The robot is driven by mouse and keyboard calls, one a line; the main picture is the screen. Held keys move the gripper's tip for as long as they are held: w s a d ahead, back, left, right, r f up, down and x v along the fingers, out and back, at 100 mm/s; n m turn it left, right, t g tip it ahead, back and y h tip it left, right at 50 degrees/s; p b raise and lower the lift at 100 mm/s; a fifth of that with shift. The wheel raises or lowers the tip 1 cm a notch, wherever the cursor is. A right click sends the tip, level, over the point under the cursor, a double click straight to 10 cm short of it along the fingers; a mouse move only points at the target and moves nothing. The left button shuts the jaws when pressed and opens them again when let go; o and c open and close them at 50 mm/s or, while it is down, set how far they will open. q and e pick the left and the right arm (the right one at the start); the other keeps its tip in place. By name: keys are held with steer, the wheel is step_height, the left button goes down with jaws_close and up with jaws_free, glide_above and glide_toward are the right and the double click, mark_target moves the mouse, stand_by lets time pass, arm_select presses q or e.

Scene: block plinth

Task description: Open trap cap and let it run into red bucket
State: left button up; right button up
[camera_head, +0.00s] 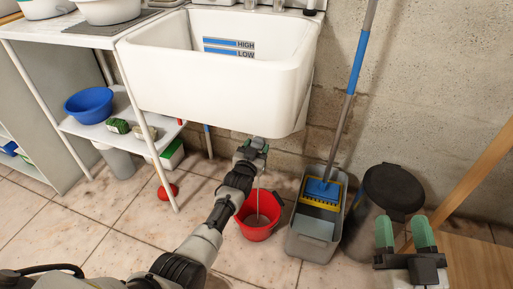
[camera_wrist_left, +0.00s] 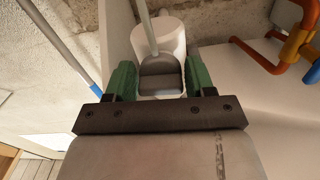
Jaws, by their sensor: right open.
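The white sink (camera_head: 220,70) hangs on the wall, and its trap is mostly hidden in the head view. In the left wrist view the pale trap (camera_wrist_left: 172,35) shows, with a grey cap (camera_wrist_left: 160,75) between my green fingers. My left gripper (camera_wrist_left: 160,82) appears shut on that cap; it is below the sink in the head view (camera_head: 254,146). A thin pale stream (camera_head: 258,196) runs from there down into the red bucket (camera_head: 246,231) on the floor. My right gripper (camera_head: 405,235) is open and empty at the lower right.
A grey mop bucket (camera_head: 314,242) with a blue-handled mop (camera_head: 349,95) stands right of the red bucket. A dark bin (camera_head: 394,190) is beside it. A white shelf with a blue bowl (camera_head: 89,105) stands left. An orange and blue pipe (camera_wrist_left: 290,50) shows in the wrist view.

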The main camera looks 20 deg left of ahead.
arm_select(q)
steer(key=shift+o, duration=1.3)
steer(key=shift+s, duration=0.15)
steer(key=s+p, duration=0.4)
steer(key=s, duration=0.6)
steer(key=shift+s+a, duration=0.2)
steer(key=shift+s, duration=0.05)
arm_select(e)
steer(key=s+d+f+g+h, duration=0.1)
steer(key=s+f+g, duration=0.1)
steer(key=f+g, duration=0.3)
steer(key=s+d+f+g+h, duration=0.2)
steer(key=f+g, duration=0.4)
steer(key=f, duration=0.1)
steer(key=shift+s+d+g, duration=0.2)
steer(key=shift+s+g, duration=0.1)
